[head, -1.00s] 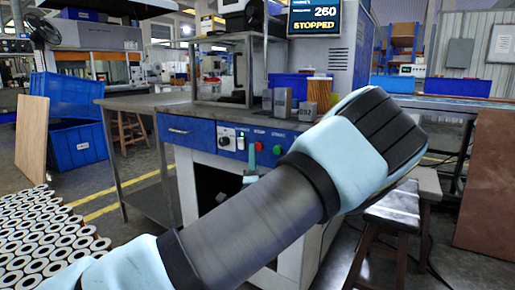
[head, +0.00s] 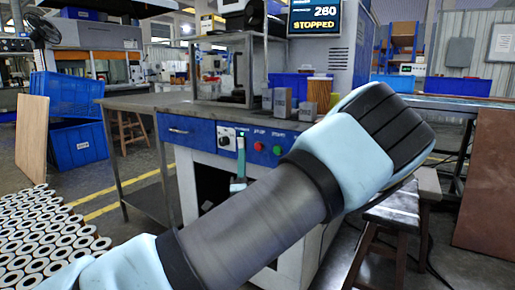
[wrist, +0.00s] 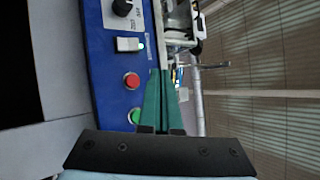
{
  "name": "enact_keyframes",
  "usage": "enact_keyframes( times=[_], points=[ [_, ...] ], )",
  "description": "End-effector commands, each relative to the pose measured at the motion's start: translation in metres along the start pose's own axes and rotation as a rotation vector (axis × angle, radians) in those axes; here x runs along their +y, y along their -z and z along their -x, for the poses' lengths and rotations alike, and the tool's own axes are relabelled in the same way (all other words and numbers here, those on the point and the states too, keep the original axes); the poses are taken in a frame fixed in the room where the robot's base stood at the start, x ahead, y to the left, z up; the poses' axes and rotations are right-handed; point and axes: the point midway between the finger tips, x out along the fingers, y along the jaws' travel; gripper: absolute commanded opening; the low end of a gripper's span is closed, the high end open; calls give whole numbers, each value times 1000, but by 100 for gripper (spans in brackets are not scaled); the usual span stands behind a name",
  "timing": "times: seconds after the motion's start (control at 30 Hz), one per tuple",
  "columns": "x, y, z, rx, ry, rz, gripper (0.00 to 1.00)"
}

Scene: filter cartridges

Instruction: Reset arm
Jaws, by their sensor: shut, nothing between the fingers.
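My gripper (head: 241,140) shows in the head view in front of the blue control panel (head: 200,134) of the workbench. Its green fingers point up. In the wrist view the green fingers (wrist: 160,72) lie together, shut and with nothing between them. Beside them in that view are a red button (wrist: 132,80), a green button (wrist: 135,115), a white switch (wrist: 130,44) and a black knob (wrist: 122,8). I cannot tell whether the fingers touch the panel. My forearm crosses the middle of the head view and hides part of the bench front.
Grey blocks (head: 282,102) and a yellow-brown filter (head: 319,94) stand on the bench top. A wooden stool (head: 393,210) is at right. Blue crates (head: 79,143) and many white ring-shaped cartridges (head: 40,235) are at left. The floor between is clear.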

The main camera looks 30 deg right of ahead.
Motion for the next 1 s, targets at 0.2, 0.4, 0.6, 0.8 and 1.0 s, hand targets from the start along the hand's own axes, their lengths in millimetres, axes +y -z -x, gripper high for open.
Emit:
enact_keyframes(
  times=[0.2,0.4,0.6,0.8,1.0],
  points=[
    [0,0,0,0,0,0,0],
    [0,0,0,0,0,0,0],
    [7,-16,-3,-45,-38,18,0],
    [50,-114,-1,-352,-292,195,0],
    [89,-206,43,-762,-579,499,0]
  ],
)
